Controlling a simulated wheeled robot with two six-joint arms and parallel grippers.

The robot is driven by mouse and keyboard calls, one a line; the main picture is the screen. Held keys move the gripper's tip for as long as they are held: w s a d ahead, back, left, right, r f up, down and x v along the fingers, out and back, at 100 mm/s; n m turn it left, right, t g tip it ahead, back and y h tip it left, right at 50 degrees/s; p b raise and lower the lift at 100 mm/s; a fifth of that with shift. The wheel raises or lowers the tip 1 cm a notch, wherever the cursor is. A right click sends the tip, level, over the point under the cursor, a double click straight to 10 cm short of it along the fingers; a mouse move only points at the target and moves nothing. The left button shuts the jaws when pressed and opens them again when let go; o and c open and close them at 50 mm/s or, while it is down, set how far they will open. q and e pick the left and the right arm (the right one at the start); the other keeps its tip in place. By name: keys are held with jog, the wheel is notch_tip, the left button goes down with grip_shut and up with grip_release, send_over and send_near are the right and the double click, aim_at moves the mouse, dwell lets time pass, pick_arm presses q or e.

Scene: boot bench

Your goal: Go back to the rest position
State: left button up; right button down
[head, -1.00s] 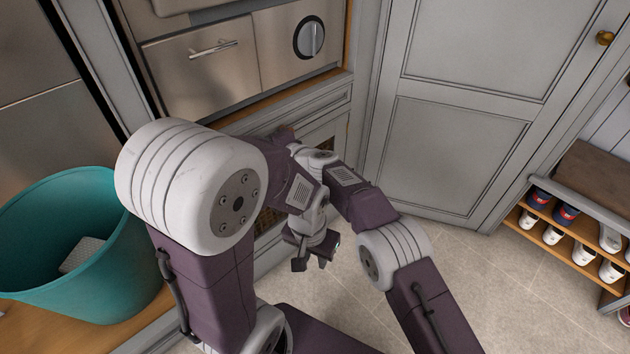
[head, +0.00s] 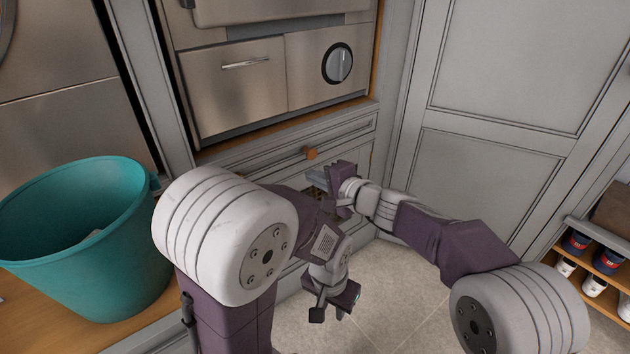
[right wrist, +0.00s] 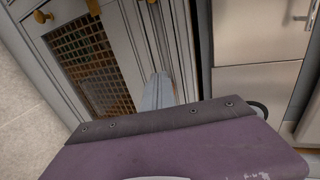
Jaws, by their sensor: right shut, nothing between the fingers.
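My left gripper (head: 333,306) hangs low in the head view, above the tiled floor and in front of the grey cabinet. No object shows in it, and its finger gap is not clear. My right gripper (head: 318,178) is higher, near the cabinet front below the orange-brown knob. It is shut and empty. Its light grey fingers also show in the right wrist view (right wrist: 159,92), pointing toward the cabinet fronts. Whether they touch the cabinet cannot be told. My left arm hides part of the cabinet.
A teal bucket (head: 85,250) stands on a wooden surface at left. A steel appliance with a dial (head: 338,63) is above the cabinet drawer (head: 270,165). A shoe rack (head: 603,262) is at right. The tiled floor (head: 395,300) has free room. A mesh-panelled door (right wrist: 92,65) shows in the wrist view.

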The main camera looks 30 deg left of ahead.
jog(key=w+d+r+m+t+h, duration=0.1)
jog(key=w+d+r+t, duration=0.1)
jog(key=w+d, duration=0.25)
jog(key=w+d+r+m+t, duration=0.1)
jog(key=w+d+r, duration=0.25)
jog(key=d, duration=0.25)
jog(key=w+d+f+h, duration=0.1)
jog(key=d+f+h, duration=0.35)
jog(key=d, duration=0.95)
jog(key=s+d+f+n+g+h, duration=0.1)
jog(key=s+d+f+h, duration=0.1)
jog(key=s+d+f, duration=0.5)
jog(key=s+d+f+n+g+h, duration=0.25)
jog(key=d+f, duration=0.25)
jog(key=d, duration=0.4)
jog(key=s+d+f+n+g+h, duration=0.1)
jog(key=s+d+f+g+h, duration=0.1)
jog(key=s+d+f, duration=0.45)
jog(key=s+d+f+n+g+h, duration=0.1)
jog(key=s+d+f+n, duration=0.15)
jog(key=s, duration=0.75)
notch_tip(320, 180, up, 37)
jog(key=d+m+p, duration=0.1)
jog(key=p, duration=3.5)
jog(key=shift+d+h+p, duration=0.25)
jog(key=shift+h+p, duration=0.05)
jog(key=shift+p, duration=0.05)
